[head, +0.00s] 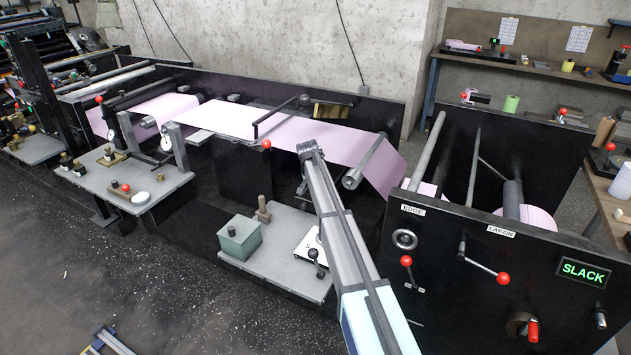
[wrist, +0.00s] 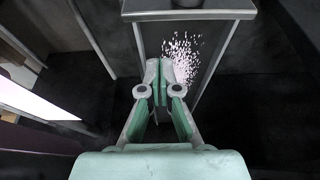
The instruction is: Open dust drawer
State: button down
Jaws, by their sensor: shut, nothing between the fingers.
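My gripper (wrist: 164,78) is in the lower middle of the wrist view, its two green-and-grey fingers together at the tips with nothing between them. Just beyond the fingertips is a dark, narrow area with pale edges, scattered with pinkish-white flecks (wrist: 180,52); it may be the dust drawer, but I cannot be sure. A grey ledge (wrist: 188,14) spans its far end. I cannot tell whether the fingers touch anything there. In the head view my arm reaches up over the machine, and the gripper cannot be made out. No drawer front or handle is clear in the head view.
A pink web (head: 260,125) runs across the machine. A black panel (head: 500,270) with red-knobbed levers and a "SLACK" display stands at right. A grey shelf (head: 268,280) with a green box (head: 240,238) lies left of my arm. Dark floor is open at lower left.

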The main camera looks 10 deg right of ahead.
jog(key=shift+s+a+f+p, duration=0.25)
jog(key=shift+s+a, duration=0.35)
jog(key=shift+s, duration=0.15)
jog(key=shift+s+a+f+p, duration=0.1)
jog(key=shift+s+a+p, duration=0.15)
jog(key=shift+s+a, duration=0.4)
jog(key=shift+s+d, duration=0.1)
jog(key=shift+s, duration=0.05)
